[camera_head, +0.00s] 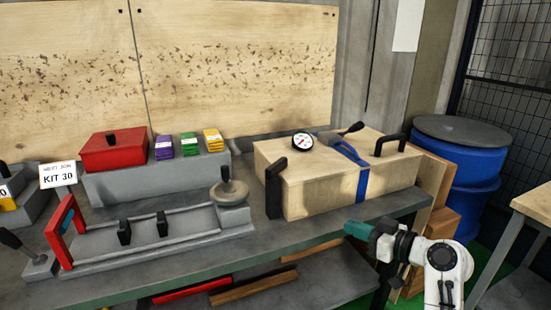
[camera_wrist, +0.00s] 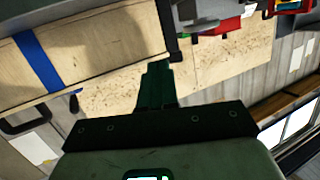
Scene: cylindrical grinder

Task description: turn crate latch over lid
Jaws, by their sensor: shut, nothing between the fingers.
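The wooden crate (camera_head: 325,192) stands on the right end of the grey bench, its lid (camera_head: 335,158) down. A black latch-like piece (camera_head: 274,187) stands upright at its left front corner; I cannot tell whether it overlaps the lid. In the wrist view a black bar (camera_wrist: 166,32) lies along the crate's (camera_wrist: 100,50) right end and seems to be this same piece. My gripper (camera_head: 358,229) is in front of the crate's right part, apart from it, pointing left with its teal fingers together. In the wrist view the gripper (camera_wrist: 157,68) is shut and empty.
A blue strap (camera_head: 362,184) crosses the crate, and a black handle (camera_head: 391,143) and round gauge (camera_head: 302,140) are at its top. A grey fixture with a handwheel (camera_head: 229,190) lies to its left. Blue drums (camera_head: 470,160) stand behind right. The bench's front edge (camera_head: 200,270) lies left of my gripper.

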